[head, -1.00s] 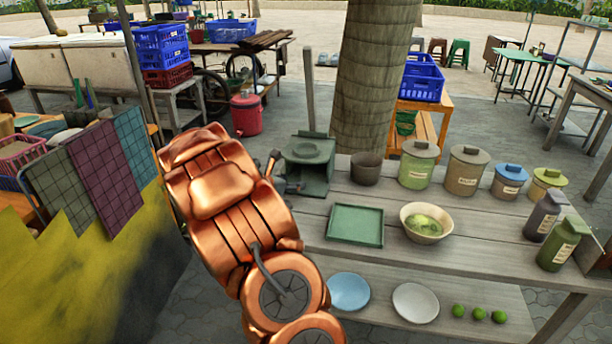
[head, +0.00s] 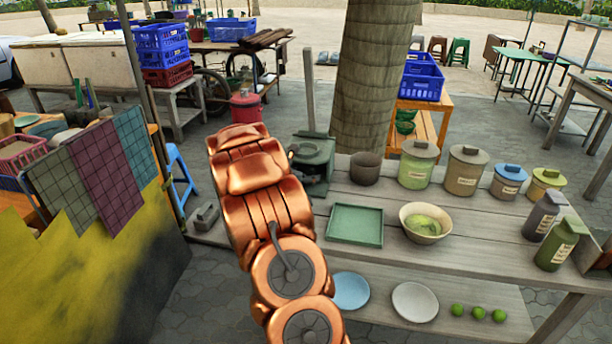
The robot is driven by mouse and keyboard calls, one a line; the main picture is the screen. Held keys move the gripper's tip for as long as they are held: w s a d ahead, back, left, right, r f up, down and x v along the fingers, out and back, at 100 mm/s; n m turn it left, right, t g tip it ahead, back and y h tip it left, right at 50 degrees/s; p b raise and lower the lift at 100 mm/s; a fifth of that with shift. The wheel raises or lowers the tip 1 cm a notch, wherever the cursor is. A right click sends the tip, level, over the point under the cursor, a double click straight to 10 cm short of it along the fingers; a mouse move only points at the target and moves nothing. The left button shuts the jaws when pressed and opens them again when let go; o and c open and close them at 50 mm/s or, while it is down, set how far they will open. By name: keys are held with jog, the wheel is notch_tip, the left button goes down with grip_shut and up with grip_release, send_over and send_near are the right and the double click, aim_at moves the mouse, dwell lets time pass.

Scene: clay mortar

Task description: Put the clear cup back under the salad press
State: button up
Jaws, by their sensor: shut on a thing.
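The salad press (head: 318,147) is a dark green-grey stand with a round top, at the back left end of the wooden table. My copper arm covers its left side. My gripper (head: 296,153) is at the press, mostly hidden behind the arm, with only a small dark part showing beside the copper. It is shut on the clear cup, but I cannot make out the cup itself. I cannot tell whether the cup is under the press or in front of it.
A dark pot (head: 365,168), several lidded jars (head: 418,165), a green tray (head: 355,226) and a bowl (head: 425,223) stand on the table. A grey object (head: 205,217) lies at its left end. Plates and limes are on the lower shelf. A tree trunk (head: 372,80) rises behind.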

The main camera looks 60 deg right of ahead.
jog(key=shift+f, duration=0.15)
jog(key=o, duration=1.2)
jog(key=shift+c, duration=0.2)
jog(key=shift+r, duration=0.25)
jog(key=v, duration=1.2)
jog(key=shift+f, duration=0.1)
jog(key=shift+a, duration=0.1)
